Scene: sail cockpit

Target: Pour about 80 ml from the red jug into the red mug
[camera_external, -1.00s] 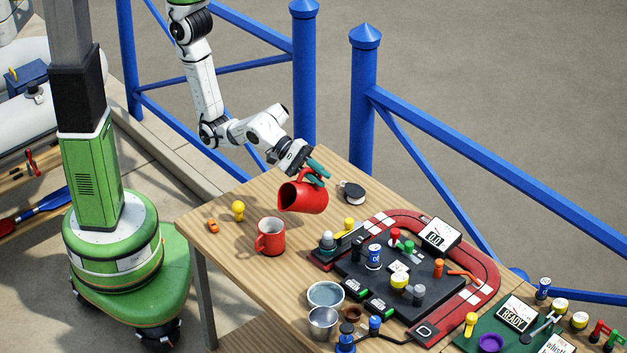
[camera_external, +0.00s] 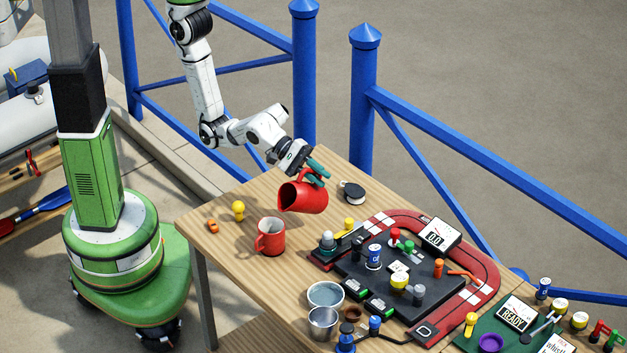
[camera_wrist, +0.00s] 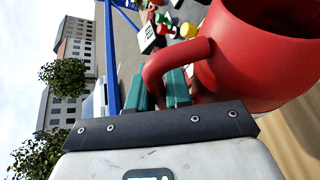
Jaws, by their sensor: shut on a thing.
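The red jug (camera_external: 302,197) hangs in the air above the wooden table, tilted with its mouth toward the lower left. My gripper (camera_external: 318,172) is shut on the jug's handle; the teal fingers and handle also show in the wrist view (camera_wrist: 176,88). The red mug (camera_external: 270,237) stands upright on the table, to the lower left of the jug and apart from it, its handle to the left. I see no stream of liquid between them. The liquid level in the mug and inside the jug cannot be made out.
A red-and-black console (camera_external: 400,285) with several small items fills the table's right side. Metal bowls (camera_external: 326,295) stand at the front. A blue railing (camera_external: 363,110) runs behind.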

